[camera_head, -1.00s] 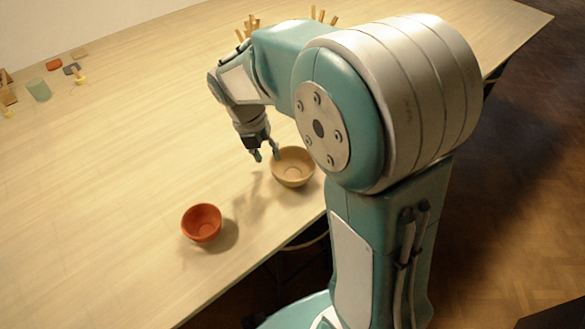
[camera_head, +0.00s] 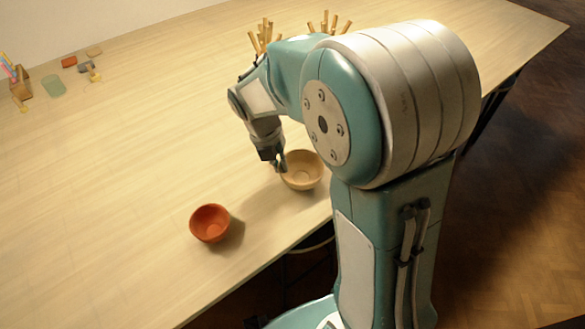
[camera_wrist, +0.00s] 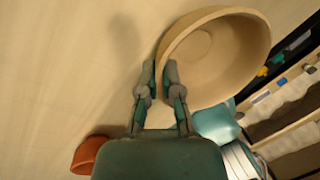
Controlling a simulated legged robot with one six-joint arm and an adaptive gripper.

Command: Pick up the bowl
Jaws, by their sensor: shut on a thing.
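A tan bowl (camera_head: 306,178) stands upright near the table's front edge, right of an orange-red bowl (camera_head: 210,223). My gripper (camera_head: 278,163) is at the tan bowl's left rim and shut on it. In the wrist view my gripper (camera_wrist: 160,77) has one finger inside the tan bowl (camera_wrist: 228,58) and one outside, with the wall between them. The orange-red bowl (camera_wrist: 87,156) shows partly at the lower left there, apart from the gripper. I cannot tell whether the tan bowl is clear of the table.
The wooden table (camera_head: 130,130) is bare around the bowls. Bundles of wooden sticks (camera_head: 264,36) stand behind my arm.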

